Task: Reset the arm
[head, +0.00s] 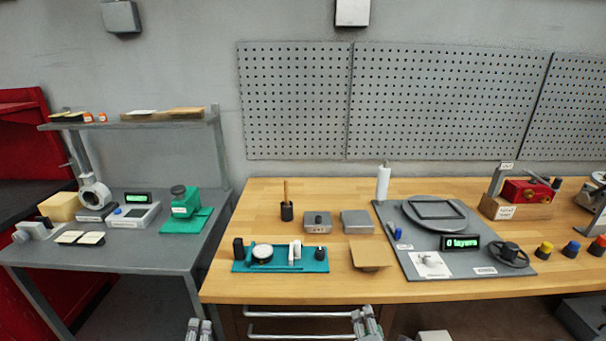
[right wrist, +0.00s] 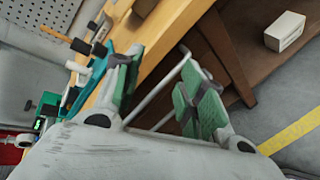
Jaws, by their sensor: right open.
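My right gripper (head: 367,322) is at the bottom of the head view, in front of the workbench's front edge, by a light rail. In the right wrist view its green-padded fingers (right wrist: 165,88) stand apart with nothing held between them. My left gripper (head: 199,330) shows only its finger ends at the bottom left; I cannot tell its opening. A red valve actuator (head: 528,192) sits on a wooden block at the right back of the bench. A dark handwheel (head: 509,253) is on the grey plate in front of it.
The wooden bench (head: 225,287) holds a teal fixture (head: 300,265), a round turntable (head: 415,222), grey boxes (head: 317,222) and coloured knobs (head: 571,249). A grey side table (head: 150,255) stands left. A pegboard (head: 295,100) is behind.

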